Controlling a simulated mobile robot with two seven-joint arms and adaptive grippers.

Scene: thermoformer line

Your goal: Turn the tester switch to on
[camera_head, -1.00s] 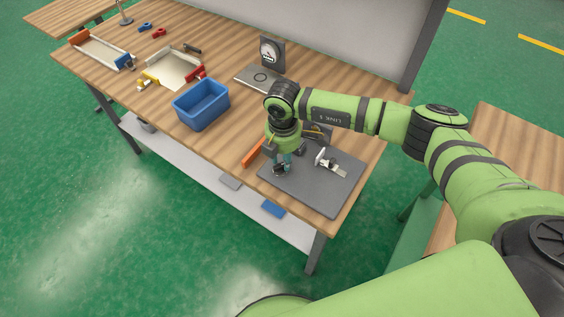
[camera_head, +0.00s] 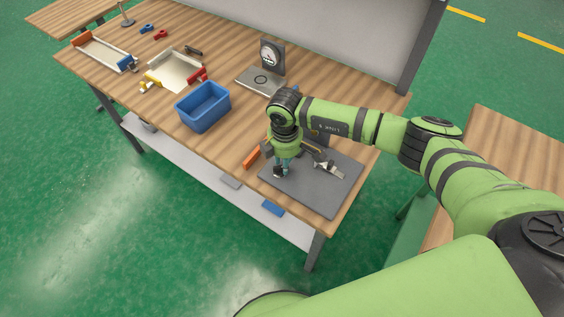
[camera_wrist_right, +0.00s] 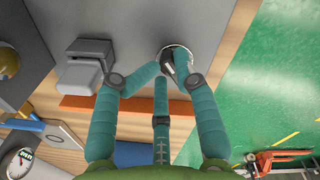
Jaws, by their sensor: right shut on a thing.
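The tester's dark grey plate (camera_head: 323,192) lies at the near right end of the wooden workbench. In the right wrist view a round dark knob with a pale ring (camera_wrist_right: 178,50), which looks like the tester switch, sits on the grey plate (camera_wrist_right: 220,20). My right gripper (camera_head: 280,173) points down at the plate's left part; in the wrist view its teal fingers (camera_wrist_right: 170,68) are closed in on the knob. The fingertips hide part of the knob, and its setting cannot be read. My left gripper is not in view.
A metal clamp-like fixture (camera_head: 326,169) stands on the plate right of my gripper. An orange bar (camera_head: 251,158) lies just left of the plate. A blue bin (camera_head: 203,106), a dial gauge on a stand (camera_head: 271,56) and trays (camera_head: 173,70) stand farther left and back.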

